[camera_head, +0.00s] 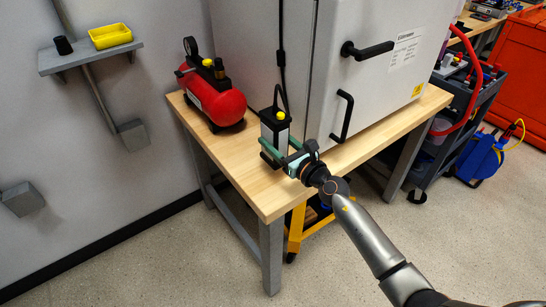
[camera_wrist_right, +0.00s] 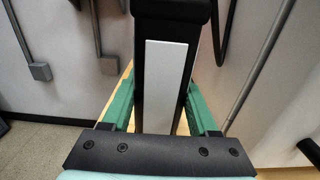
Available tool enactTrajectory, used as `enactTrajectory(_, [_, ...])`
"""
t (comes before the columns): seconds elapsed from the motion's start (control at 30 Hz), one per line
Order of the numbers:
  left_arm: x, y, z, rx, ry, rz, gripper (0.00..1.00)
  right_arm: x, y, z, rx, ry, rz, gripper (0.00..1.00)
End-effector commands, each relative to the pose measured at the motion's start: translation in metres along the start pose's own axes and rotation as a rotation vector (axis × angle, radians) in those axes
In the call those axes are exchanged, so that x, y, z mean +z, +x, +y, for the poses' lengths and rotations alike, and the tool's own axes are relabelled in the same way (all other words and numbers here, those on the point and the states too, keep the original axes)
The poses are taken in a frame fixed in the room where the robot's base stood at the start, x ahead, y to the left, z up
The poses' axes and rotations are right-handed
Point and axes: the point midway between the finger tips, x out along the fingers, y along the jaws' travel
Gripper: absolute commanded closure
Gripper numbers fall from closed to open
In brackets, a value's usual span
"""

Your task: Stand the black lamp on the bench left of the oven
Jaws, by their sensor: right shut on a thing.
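The black lamp (camera_head: 268,130) is upright, with a pale panel on one side, a yellow knob on top and a thin black hook above. My right gripper (camera_head: 274,150) is shut on its body, with green fingers on both sides. In the right wrist view the lamp (camera_wrist_right: 165,85) stands between the fingers (camera_wrist_right: 160,108). It is over the wooden bench (camera_head: 255,188), left of the big grey oven (camera_head: 340,75). The fingers hide its base, so I cannot tell whether it touches the bench. My left gripper is not in view.
A red compressor tank (camera_head: 215,95) sits on the bench behind and left of the lamp. The bench's front left corner is bare. A wall shelf (camera_head: 90,58) holds a yellow bin (camera_head: 110,36) and a black cup. A dark tool cart (camera_head: 465,105) stands right of the bench.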

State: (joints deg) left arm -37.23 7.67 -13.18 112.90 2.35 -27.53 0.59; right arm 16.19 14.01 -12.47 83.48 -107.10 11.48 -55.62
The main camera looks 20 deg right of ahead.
Motion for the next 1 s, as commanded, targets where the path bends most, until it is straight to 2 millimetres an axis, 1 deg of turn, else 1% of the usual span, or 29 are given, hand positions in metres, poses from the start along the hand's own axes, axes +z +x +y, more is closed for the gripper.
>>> enactTrajectory(0.03, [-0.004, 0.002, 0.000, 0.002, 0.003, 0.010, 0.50, 0.001, 0.002, 0.000, -0.001, 0.000, -0.005, 0.98])
enactTrajectory(0.1, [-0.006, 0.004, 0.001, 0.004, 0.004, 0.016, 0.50, -0.002, 0.004, 0.000, -0.001, 0.000, -0.005, 0.98])
enactTrajectory(0.17, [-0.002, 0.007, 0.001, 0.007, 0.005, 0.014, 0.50, -0.007, 0.007, 0.001, -0.001, -0.001, -0.005, 0.98])
enactTrajectory(0.23, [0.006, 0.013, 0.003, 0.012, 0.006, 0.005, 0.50, -0.016, 0.011, 0.001, -0.001, -0.001, -0.004, 0.98])
enactTrajectory(0.3, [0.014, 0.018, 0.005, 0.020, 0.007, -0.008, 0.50, -0.027, 0.009, 0.001, -0.002, 0.000, -0.004, 0.98])
enactTrajectory(0.4, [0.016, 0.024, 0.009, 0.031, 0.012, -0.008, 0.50, -0.038, 0.009, 0.001, -0.002, -0.001, -0.004, 0.98])
enactTrajectory(0.47, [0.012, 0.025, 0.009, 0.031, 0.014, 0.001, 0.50, -0.040, 0.009, 0.001, -0.002, -0.002, -0.004, 0.98])
enactTrajectory(0.6, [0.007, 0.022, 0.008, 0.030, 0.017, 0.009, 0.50, -0.038, 0.009, 0.001, -0.002, -0.001, -0.005, 0.98])
enactTrajectory(0.73, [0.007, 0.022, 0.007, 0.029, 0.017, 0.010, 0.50, -0.038, 0.009, 0.001, -0.002, -0.001, -0.004, 0.98])
enactTrajectory(0.87, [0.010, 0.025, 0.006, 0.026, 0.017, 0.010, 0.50, -0.043, 0.009, 0.001, -0.001, -0.001, -0.004, 0.98])
enactTrajectory(0.9, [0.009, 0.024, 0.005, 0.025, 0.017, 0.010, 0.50, -0.043, 0.009, 0.001, 0.000, 0.000, -0.001, 0.37])
enactTrajectory(1.0, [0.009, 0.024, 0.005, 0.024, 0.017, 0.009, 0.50, -0.043, 0.009, 0.001, 0.000, -0.001, 0.000, 0.26])
